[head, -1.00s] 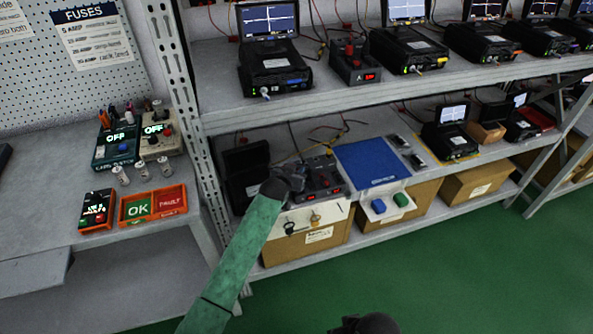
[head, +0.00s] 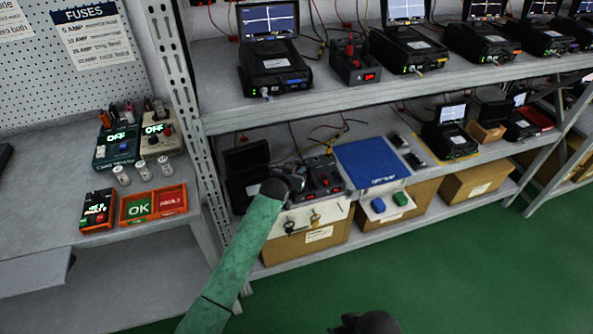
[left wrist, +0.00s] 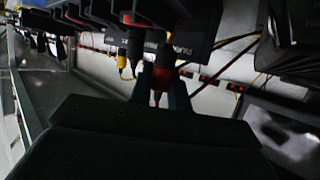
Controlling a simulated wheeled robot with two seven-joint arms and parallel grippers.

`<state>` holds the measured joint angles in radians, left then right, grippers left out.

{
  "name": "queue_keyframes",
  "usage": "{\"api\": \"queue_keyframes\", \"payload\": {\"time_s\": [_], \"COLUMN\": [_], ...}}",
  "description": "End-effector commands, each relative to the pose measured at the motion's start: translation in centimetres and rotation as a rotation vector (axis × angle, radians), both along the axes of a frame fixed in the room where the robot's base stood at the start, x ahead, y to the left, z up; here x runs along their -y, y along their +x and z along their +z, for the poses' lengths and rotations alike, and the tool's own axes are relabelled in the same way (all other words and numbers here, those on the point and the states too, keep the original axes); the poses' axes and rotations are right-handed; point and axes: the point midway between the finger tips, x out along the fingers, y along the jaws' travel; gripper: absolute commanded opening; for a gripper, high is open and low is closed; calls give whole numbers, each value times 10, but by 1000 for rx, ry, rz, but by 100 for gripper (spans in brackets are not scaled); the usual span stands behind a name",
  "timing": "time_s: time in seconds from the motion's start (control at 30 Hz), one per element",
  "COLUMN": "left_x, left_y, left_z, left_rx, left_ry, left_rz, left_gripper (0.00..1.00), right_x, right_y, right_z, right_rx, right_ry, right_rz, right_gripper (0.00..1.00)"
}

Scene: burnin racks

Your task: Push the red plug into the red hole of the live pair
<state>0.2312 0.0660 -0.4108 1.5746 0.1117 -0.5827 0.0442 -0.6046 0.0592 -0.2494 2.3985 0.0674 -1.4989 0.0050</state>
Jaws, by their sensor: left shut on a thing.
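My left gripper (head: 296,176) is at the front left of a dark box with red parts (head: 324,180) on the lower shelf, and its wrist hides part of that box. In the left wrist view the fingers (left wrist: 160,86) are shut on the red plug (left wrist: 158,99), whose red body shows between them. The fingers point at a dark panel edge (left wrist: 185,40). A dark plug with a yellow part (left wrist: 122,62) is just left of the fingers. The red hole cannot be made out, nor whether the plug is in it.
A blue mat (head: 368,163) lies right of the box. A white front panel (head: 300,215) with hanging pieces is below it. An open black case (head: 246,172) stands to the left. The upper shelf edge (head: 400,93) runs overhead; red and yellow wires hang behind.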

Motion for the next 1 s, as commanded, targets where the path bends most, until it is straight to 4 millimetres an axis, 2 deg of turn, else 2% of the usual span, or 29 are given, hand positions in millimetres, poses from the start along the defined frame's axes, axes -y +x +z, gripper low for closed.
{"api": "queue_keyframes", "payload": {"time_s": [1.0], "left_x": [0], "left_y": [0], "left_z": [-9], "left_rx": [0], "left_ry": [0], "left_rz": [0], "left_gripper": [3], "right_x": [0], "right_y": [0], "right_z": [0], "right_rx": [0], "right_ry": [0], "right_rz": [0], "right_gripper": [0]}}
